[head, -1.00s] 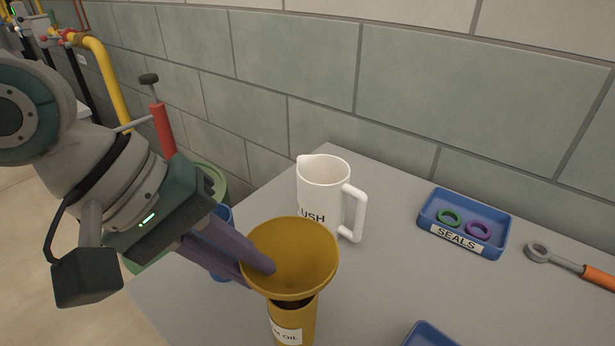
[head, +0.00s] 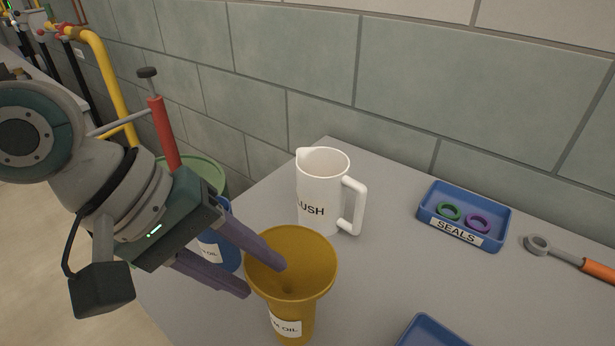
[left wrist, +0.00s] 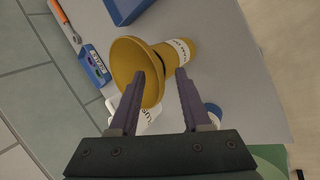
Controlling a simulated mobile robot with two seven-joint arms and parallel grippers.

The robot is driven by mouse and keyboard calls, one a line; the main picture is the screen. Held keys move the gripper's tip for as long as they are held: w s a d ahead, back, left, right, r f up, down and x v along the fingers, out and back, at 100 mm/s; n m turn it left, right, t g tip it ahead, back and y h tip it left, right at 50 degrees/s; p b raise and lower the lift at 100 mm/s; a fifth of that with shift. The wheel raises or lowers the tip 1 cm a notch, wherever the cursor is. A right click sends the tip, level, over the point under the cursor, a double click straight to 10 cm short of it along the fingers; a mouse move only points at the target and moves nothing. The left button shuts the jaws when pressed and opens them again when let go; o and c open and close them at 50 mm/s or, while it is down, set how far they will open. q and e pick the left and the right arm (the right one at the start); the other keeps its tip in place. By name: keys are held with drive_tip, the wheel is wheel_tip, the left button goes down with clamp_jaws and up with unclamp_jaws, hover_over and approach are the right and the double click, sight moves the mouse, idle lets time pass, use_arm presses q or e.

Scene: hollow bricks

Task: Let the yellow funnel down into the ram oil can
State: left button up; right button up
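The yellow funnel (head: 305,258) sits upright with its spout down in the yellow can (head: 294,330), whose partly visible label reads "M OIL". The funnel's cone hides the can's mouth. In the left wrist view, the funnel (left wrist: 130,62) and the can (left wrist: 183,50) appear in line, one against the other. My left gripper (head: 265,278) is open around the funnel's left side. One finger overlaps the inside of the bowl and the other is outside, below the rim. Whether either finger touches it I cannot tell. My right gripper is not in view.
A white jug (head: 322,190) stands behind the funnel. A blue can (head: 210,250) stands left, partly behind my left gripper. A blue seals tray (head: 462,236) with green and purple rings and an orange-handled wrench (head: 565,257) lie right. Another blue tray (head: 432,332) is at the front.

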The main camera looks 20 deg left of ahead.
use_arm(q)
drive_tip(key=p+v, duration=0.1)
drive_tip(key=v, duration=0.9)
drive_tip(key=shift+p, duration=0.35)
drive_tip(key=s+d+f+m+y+p, duration=0.1)
drive_tip(key=s+d+m+p, duration=0.3)
drive_tip(key=m, duration=0.3)
drive_tip(key=s+a+m+y+p, duration=0.2)
drive_tip(key=s+a+y, duration=0.2)
drive_tip(key=s, duration=0.3)
wheel_tip(320, 180, up, 38)
drive_tip(key=p, duration=3.7)
drive_tip(key=shift+m, duration=0.3)
